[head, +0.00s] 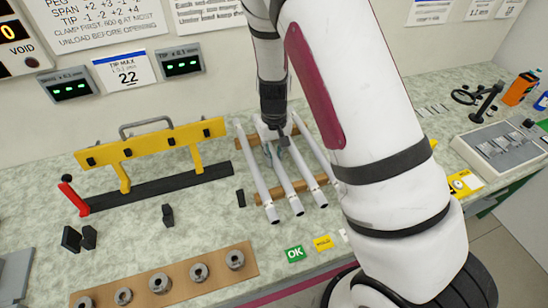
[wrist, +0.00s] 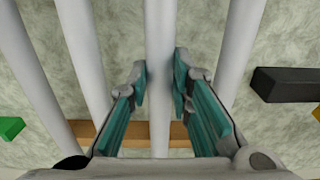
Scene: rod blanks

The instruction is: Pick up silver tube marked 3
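Several pale silver tubes lie side by side on wooden rails near the middle of the bench in the head view. I can read no number on any of them, so I cannot tell which is marked 3. My gripper (head: 275,150) is low over the tubes, partly hidden by its own wrist. In the wrist view my gripper (wrist: 160,85) is open, with one teal finger on each side of a tube (wrist: 159,40). In the head view this seems to be the second tube from the left (head: 288,185).
Neighbouring tubes lie close on both sides, including the leftmost tube (head: 258,178). A black block (head: 240,198) sits left of them. A yellow fixture (head: 150,150) stands further left. A wooden board (head: 180,280) with grey rings lies in front. My arm hides bench to the right.

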